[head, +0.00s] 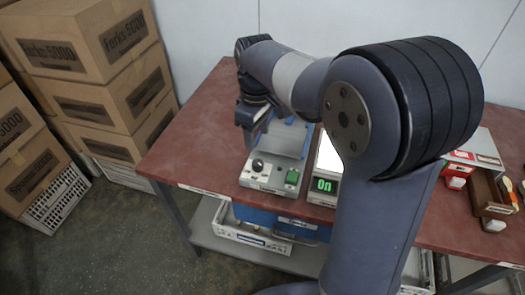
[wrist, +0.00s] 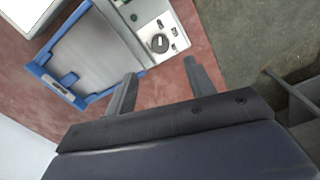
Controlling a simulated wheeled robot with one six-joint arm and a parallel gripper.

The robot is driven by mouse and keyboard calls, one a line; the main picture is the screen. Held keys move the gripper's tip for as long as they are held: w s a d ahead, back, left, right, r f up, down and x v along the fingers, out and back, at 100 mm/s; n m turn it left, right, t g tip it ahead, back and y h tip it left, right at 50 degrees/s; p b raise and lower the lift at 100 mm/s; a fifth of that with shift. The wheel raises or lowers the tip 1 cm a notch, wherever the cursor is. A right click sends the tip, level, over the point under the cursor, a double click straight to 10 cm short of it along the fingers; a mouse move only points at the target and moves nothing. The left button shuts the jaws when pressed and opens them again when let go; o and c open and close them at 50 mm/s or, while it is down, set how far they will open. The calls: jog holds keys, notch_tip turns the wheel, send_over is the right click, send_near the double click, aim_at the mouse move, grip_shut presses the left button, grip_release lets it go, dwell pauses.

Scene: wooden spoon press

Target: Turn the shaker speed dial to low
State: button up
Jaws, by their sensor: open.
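The shaker (head: 272,180) is a light grey unit on the red table, with a blue-edged tray behind its front panel. Its speed dial (head: 258,166) is a round black knob on the left of the panel; a green switch (head: 293,176) is on the right. In the wrist view the dial (wrist: 160,43) lies just beyond the gap between my fingertips. The dial's setting is too small to read. My gripper (wrist: 161,68) is open and empty, its two fingers apart and short of the dial. In the head view my gripper (head: 247,137) hangs above and behind the panel's left side.
A green display reading "On" (head: 323,185) stands right of the shaker, partly hidden by my arm. A brown wooden box (head: 487,190) and red-and-white items are at the table's right. Stacked cartons (head: 85,45) stand left of the table (head: 190,135), whose left end is clear.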

aim_at(258, 163)
notch_tip(258, 163, down, 11)
jog(key=shift+r+b, duration=0.1)
jog(key=shift+b, duration=0.2)
jog(key=c, duration=1)
jog(key=shift+o, duration=0.2)
